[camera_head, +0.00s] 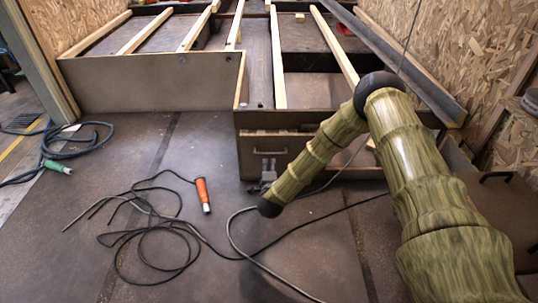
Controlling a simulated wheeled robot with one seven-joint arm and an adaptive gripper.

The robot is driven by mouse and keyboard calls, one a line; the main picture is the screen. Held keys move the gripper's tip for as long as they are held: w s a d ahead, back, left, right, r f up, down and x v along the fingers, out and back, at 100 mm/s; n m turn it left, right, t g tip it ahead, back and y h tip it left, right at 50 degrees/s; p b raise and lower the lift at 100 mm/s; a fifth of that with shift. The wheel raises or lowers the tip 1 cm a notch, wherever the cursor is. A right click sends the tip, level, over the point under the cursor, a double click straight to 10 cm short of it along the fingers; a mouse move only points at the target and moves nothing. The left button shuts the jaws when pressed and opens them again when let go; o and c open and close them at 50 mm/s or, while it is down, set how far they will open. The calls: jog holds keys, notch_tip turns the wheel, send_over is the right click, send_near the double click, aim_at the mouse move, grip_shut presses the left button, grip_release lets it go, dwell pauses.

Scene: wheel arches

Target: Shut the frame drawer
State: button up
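The frame drawer (256,142) is a brown front panel with a metal bar handle, low in the near end of the wooden frame (340,118). A thin pale edge shows along the top of its front. How far it stands out is hard to tell from this angle. My arm, in a green bark-like pattern, comes from the lower right and bends down in front of the frame, covering the drawer's right part. My gripper (268,172) is small and grey, just below the handle and close to the drawer front. I cannot tell whether it touches, or whether its fingers are open.
A chipboard wall (460,45) and a metal beam (405,65) bound the right. The front-left floor is otherwise clear.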

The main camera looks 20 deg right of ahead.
aim_at(269, 154)
jog(key=b+x, duration=0.4)
jog(key=x, duration=0.7)
jog(key=shift+r, duration=0.15)
jog(key=shift+s, duration=0.1)
grip_shut()
